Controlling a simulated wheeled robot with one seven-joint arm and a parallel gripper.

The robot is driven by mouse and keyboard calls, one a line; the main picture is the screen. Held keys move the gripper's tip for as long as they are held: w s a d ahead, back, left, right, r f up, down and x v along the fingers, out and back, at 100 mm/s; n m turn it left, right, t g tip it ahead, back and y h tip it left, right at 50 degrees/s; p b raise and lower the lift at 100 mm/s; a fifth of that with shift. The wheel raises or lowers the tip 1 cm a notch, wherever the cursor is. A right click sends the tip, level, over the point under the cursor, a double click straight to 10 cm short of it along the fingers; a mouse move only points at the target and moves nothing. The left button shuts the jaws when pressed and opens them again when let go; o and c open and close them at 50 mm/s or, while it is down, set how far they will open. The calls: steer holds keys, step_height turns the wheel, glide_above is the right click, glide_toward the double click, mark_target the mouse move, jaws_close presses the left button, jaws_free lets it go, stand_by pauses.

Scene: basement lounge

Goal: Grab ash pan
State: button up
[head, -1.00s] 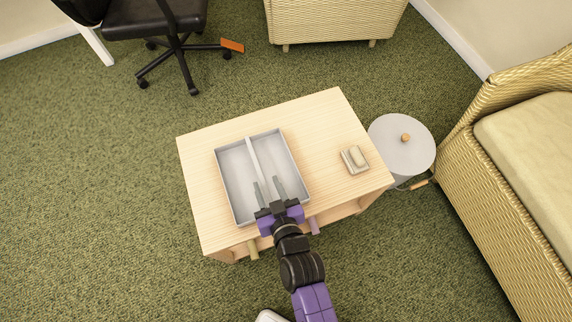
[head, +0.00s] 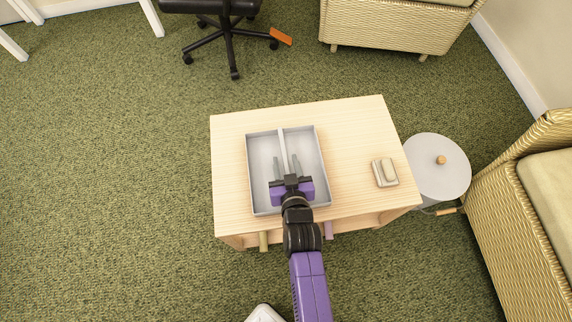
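A grey rectangular metal tray (head: 262,150) with a divider down its middle lies on the light wooden table; it looks like the ash pan. My gripper (head: 286,160) is over the tray, pointing toward its far side. Its two fingers are apart, one on each side of the divider. I cannot tell whether the fingertips are above the divider or down beside it. My gripper's body hides the near part of the divider.
The table (head: 350,130) also holds a small dish with a bar (head: 385,173) at the right. A round lidded bin (head: 440,175) stands right of the table, beside a wicker sofa (head: 510,210). An office chair (head: 228,40) and an orange object (head: 281,37) are behind. Carpet at left is clear.

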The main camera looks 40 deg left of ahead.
jaws_close()
stand_by(1.3)
